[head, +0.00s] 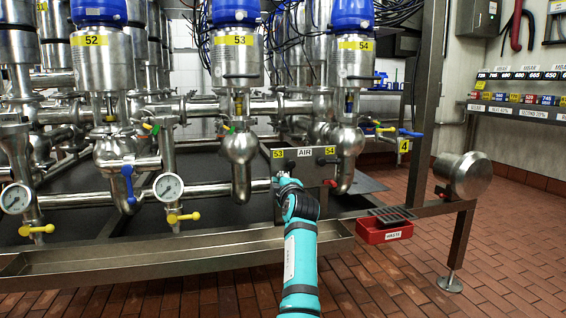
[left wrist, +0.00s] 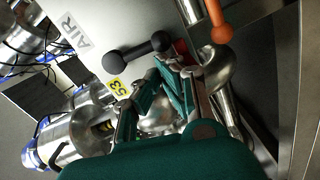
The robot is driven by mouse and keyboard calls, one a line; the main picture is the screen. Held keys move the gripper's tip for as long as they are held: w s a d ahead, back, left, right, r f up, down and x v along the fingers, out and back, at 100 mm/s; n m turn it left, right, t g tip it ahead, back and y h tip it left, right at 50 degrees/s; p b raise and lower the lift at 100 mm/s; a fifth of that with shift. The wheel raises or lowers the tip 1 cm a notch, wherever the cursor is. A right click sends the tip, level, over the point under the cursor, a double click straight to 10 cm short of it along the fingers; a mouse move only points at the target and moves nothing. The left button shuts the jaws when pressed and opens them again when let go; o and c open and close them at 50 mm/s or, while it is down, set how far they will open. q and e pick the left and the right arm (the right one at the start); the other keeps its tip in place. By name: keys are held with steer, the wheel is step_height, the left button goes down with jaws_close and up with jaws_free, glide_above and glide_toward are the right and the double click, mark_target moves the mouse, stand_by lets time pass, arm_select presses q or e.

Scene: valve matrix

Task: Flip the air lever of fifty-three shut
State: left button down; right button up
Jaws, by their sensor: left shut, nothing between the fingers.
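The grey air panel (head: 305,168) carries an AIR label, with tag 53 (head: 278,154) on its left and tag 54 on its right. In the left wrist view, a black lever (left wrist: 135,52) with rounded ends lies next to tag 53 (left wrist: 117,88). My left gripper (left wrist: 172,64) is shut and empty, its fingertips close to one end of that lever; I cannot tell whether they touch. In the head view, my left gripper (head: 281,181) is at the panel's lower left, and my arm hides the lever of 53. My right gripper is out of view.
An orange-handled lever (left wrist: 213,20) stands close beyond my fingers in the wrist view. Steel pipes and valves 52, 53 (head: 235,55) and 54 stand behind. A steel trough (head: 180,248) runs in front. A red waste bin (head: 384,231) hangs to the right.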

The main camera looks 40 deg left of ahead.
arm_select(q)
steer(key=shift+w+d+f, duration=0.15)
steer(key=shift+d+f, duration=0.05)
stand_by(0.6)
steer(key=v, duration=0.7)
steer(key=shift+d, duration=0.15)
stand_by(0.4)
